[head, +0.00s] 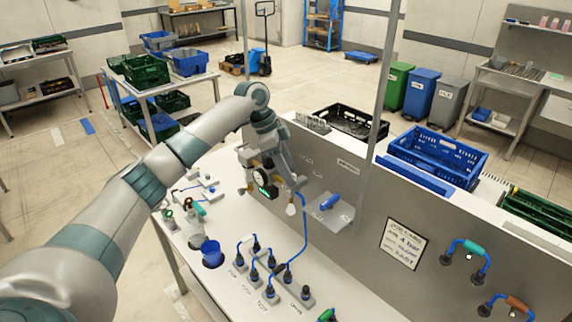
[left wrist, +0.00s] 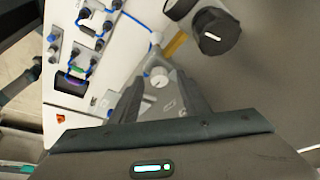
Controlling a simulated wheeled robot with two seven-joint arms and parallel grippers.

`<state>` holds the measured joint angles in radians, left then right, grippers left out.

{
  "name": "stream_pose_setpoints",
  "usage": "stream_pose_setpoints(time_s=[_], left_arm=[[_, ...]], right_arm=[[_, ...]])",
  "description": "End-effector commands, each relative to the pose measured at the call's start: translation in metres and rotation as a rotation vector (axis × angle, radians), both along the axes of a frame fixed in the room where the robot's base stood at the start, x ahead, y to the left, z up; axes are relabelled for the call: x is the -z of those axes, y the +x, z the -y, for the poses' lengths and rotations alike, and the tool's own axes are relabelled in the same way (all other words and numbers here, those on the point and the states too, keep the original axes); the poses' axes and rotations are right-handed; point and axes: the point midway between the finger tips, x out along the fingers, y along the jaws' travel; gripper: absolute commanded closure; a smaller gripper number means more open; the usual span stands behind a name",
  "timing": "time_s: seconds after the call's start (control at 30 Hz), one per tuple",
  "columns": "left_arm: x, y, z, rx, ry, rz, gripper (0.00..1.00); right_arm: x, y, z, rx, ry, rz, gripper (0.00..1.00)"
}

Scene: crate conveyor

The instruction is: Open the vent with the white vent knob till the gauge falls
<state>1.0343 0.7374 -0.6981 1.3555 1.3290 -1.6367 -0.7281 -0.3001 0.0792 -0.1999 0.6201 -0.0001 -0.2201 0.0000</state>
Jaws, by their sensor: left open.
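My left gripper (head: 294,188) reaches in from the left over the bench, close to the grey upright panel. In the left wrist view its two grey fingers (left wrist: 159,88) are apart, with nothing held between them. The white vent knob (left wrist: 157,77), a small round knob with a dark mark, shows in the gap just beyond the fingertips. I cannot tell whether the fingers touch it. In the head view a small white knob (head: 291,209) shows just below the gripper. My right gripper is not in view.
A black knob with a white line (left wrist: 213,42) sits near the fingers. A blue hose (head: 305,232) runs down to several black fittings on the bench. A blue handle (head: 330,202) is right of the gripper. A blue cup (head: 211,251) stands at the left.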

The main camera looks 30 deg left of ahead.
Motion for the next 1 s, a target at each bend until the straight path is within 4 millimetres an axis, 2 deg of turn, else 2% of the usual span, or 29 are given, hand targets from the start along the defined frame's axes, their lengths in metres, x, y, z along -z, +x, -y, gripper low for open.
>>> stream_pose_setpoints(time_s=[0.17,0.37,1.0], left_arm=[[-0.005,0.000,-0.002,0.000,-0.001,0.002,0.58],[-0.022,-0.004,-0.010,-0.001,0.000,0.003,0.58],[-0.135,-0.024,-0.052,0.000,-0.001,0.004,0.58]], right_arm=[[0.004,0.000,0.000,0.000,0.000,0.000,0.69],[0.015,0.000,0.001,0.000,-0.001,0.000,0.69],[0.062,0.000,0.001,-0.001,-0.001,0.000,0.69]])
